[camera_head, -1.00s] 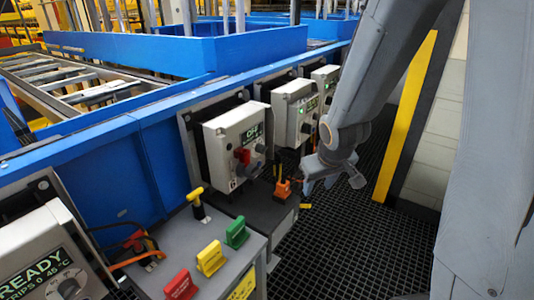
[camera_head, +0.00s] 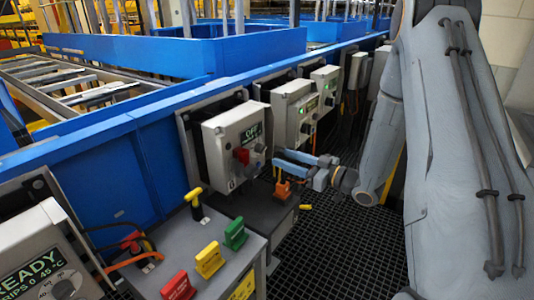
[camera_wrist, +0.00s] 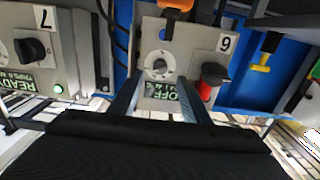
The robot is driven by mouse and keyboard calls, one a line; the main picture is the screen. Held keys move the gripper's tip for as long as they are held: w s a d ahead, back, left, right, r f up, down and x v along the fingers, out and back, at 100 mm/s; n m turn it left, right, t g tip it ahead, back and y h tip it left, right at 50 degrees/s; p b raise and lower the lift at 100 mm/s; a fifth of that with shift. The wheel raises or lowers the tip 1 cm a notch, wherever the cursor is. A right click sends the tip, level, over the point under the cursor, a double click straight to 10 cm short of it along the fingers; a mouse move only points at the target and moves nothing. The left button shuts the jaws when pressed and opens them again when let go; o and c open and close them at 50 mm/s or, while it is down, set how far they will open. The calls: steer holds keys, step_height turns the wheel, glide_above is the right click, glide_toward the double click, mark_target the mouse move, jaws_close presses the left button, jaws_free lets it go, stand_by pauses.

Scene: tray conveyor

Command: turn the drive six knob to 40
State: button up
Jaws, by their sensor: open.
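The drive six box is a light grey box with an OFF display and the number 6. Its round grey knob (camera_head: 260,148) sits below the display, and a red-and-black handle (camera_head: 241,155) is left of it in the head view. The wrist view looks upside down; there the knob (camera_wrist: 159,66) is just beyond and between the fingertips, and the red handle (camera_wrist: 210,82) lies right of them. My gripper (camera_head: 278,162) is open and empty, its fingers pointing at the box front. In the wrist view my gripper (camera_wrist: 157,78) appears apart from the knob; the gap is unclear.
Drive seven's box (camera_wrist: 35,50), with a black knob and green lamp, is beside it. An orange piece (camera_head: 283,190) lies below box six. A grey bench (camera_head: 215,225) holds red, yellow and green blocks. A READY box (camera_head: 45,255) stands front left.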

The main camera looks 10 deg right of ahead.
mark_target(261, 149)
steer(key=p+x, duration=0.1)
steer(key=x, duration=0.6)
steer(key=shift+w+a, duration=0.25)
steer(key=shift+a, duration=0.05)
steer(key=c, duration=1)
